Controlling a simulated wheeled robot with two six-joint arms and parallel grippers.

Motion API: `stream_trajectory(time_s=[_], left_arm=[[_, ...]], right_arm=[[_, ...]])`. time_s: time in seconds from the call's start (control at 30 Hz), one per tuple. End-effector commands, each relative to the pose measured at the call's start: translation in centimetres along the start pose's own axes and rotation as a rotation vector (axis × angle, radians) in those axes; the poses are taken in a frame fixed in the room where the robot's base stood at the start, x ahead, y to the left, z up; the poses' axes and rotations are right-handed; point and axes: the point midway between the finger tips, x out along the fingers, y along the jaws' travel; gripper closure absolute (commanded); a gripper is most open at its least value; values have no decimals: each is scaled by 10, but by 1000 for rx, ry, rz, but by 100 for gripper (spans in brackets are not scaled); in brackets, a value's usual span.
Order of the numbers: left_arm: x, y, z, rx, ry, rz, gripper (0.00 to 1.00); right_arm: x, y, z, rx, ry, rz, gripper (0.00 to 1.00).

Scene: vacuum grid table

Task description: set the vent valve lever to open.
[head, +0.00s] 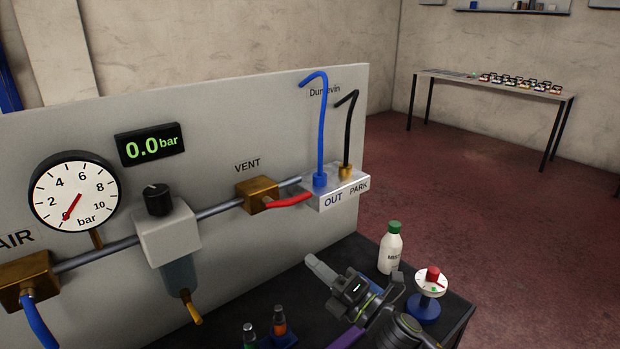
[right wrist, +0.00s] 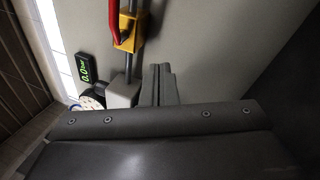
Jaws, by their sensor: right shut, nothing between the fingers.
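The vent valve is a brass block (head: 258,194) on the grey pipe, under the printed word VENT on the panel. Its red lever (head: 290,200) points right, roughly along the pipe. My right gripper (head: 316,267) is below and to the right of the lever, apart from it, with its fingers shut and empty. In the right wrist view the shut fingers (right wrist: 160,84) show near the yellow-looking valve block (right wrist: 129,32) and the red lever (right wrist: 113,20). My left gripper is not in view.
A round gauge (head: 75,193) and a 0.0 bar display (head: 150,144) are on the panel. A filter unit (head: 168,232) and the OUT/PARK block (head: 335,191) flank the valve. A white bottle (head: 391,251) and a red-knobbed dial (head: 430,283) stand near my right arm.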

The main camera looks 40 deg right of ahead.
Motion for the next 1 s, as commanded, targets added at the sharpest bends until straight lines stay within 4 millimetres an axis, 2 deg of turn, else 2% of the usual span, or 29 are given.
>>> stream_trajectory(time_s=[0.03, 0.27, 0.4, 0.6, 0.8, 1.0], left_arm=[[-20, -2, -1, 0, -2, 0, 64], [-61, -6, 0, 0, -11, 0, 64], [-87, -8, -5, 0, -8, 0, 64], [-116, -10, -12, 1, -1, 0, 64], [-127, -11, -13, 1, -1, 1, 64], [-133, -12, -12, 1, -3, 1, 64]], right_arm=[[3, 14, 2, 127, 11, 5, 100], [5, 45, 8, 749, 48, 70, 100], [4, 66, 20, 1121, 51, 135, 100], [0, 86, 43, 1576, 42, 256, 100], [-5, 92, 58, 1807, 36, 343, 100], [4, 96, 63, 1845, 37, 361, 100]])
